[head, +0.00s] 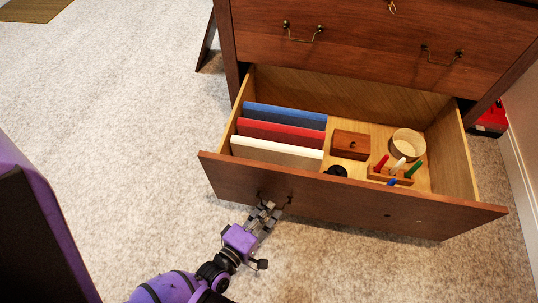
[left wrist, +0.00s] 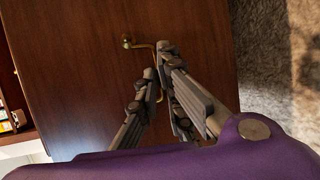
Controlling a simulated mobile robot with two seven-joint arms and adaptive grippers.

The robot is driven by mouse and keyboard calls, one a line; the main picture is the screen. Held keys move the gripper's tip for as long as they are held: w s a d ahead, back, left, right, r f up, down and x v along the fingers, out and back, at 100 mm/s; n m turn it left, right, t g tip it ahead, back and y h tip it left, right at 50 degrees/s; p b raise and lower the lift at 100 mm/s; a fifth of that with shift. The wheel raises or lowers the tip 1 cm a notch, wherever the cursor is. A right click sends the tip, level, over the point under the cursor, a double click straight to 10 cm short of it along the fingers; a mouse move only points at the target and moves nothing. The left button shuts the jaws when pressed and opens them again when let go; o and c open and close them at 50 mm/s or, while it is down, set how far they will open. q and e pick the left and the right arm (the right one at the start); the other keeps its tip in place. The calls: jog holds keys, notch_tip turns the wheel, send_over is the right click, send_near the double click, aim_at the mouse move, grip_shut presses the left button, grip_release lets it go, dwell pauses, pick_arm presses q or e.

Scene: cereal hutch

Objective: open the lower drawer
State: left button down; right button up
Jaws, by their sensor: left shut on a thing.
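The lower drawer (head: 330,198) of the wooden hutch stands pulled far out in the head view, its inside showing. Its front also fills much of the left wrist view (left wrist: 75,85). My left gripper (head: 268,210) is at the left brass handle of this drawer front. In the left wrist view my left gripper (left wrist: 163,75) is shut on the handle (left wrist: 144,45), whose bar passes between the fingers. The fingers hide part of the handle. My right gripper is not in view.
The drawer holds blue (head: 285,115), red (head: 281,133) and white (head: 277,152) flat items, a small wooden box (head: 350,145), a round container (head: 408,143) and coloured sticks. The upper drawer (head: 370,40) is shut. A red object (head: 490,120) lies at right. Carpet (head: 110,130) at left is clear.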

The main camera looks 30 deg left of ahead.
pick_arm(q)
jog(key=shift+s+d+r, duration=0.1)
jog(key=shift+s+r, duration=0.05)
jog(key=shift+s, duration=0.35)
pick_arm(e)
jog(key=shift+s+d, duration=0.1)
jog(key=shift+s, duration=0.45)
pick_arm(q)
jog(key=c, duration=1.9)
grip_release()
jog(key=shift+c, duration=0.2)
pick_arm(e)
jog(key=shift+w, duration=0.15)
pick_arm(q)
jog(key=v, duration=1.2)
